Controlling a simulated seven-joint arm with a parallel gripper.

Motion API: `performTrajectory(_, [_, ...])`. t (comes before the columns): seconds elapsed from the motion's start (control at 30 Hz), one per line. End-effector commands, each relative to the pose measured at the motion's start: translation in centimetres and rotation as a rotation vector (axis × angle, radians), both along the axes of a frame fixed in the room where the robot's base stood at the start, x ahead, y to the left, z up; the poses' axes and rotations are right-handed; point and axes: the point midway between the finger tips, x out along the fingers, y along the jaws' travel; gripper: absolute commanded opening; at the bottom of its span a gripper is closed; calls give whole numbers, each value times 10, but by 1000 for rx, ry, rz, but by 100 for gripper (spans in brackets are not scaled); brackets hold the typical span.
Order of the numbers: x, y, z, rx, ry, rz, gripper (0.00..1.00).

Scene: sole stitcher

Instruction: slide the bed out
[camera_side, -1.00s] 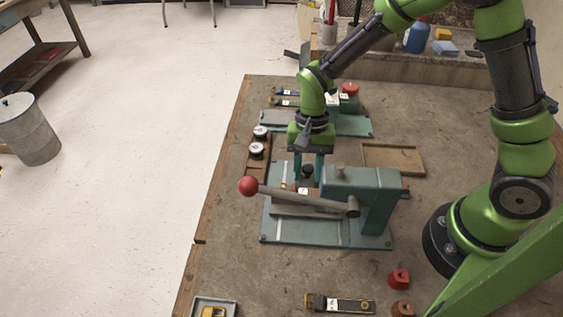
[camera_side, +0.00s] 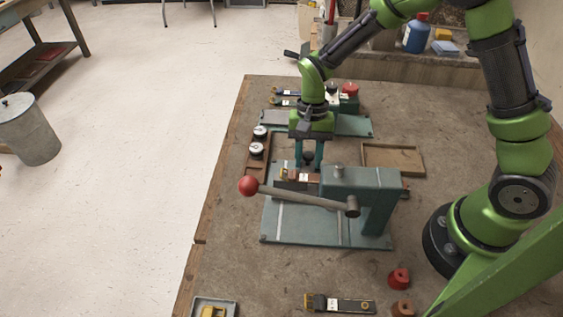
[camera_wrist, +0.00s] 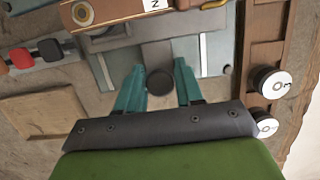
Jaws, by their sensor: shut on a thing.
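The stitcher (camera_side: 362,205) is a teal machine on a teal base plate (camera_side: 300,228), with a grey lever (camera_side: 300,199) ending in a red ball (camera_side: 249,187). The bed sits at the machine's far side, partly hidden by the lever and my gripper. A brown and dark piece with a white label (camera_side: 302,177) lies on it; the wrist view shows a brown piece labelled 2 (camera_wrist: 118,10) at the top. My gripper (camera_side: 309,161) points down at the bed's far end. Its teal fingers are shut on a round dark knob (camera_wrist: 160,82), one on each side.
A wooden holder with two spools (camera_side: 257,150) stands left of my gripper. A second teal fixture (camera_side: 330,124) stands close behind it. A shallow brown tray (camera_side: 392,159) lies right. Red (camera_side: 399,279) and brown (camera_side: 403,309) cones and a tool (camera_side: 340,304) lie in front.

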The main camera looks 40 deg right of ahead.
Motion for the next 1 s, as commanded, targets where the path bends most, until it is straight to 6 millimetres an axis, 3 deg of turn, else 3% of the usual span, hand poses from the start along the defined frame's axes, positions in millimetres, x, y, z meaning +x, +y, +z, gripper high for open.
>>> performTrajectory(0.6, [26, -25, 0, 0, -3, -2, 19])
performTrajectory(0.97, [28, -27, 0, 0, -3, 0, 19])
performTrajectory(1.0, [28, -27, 0, 0, -3, 0, 42])
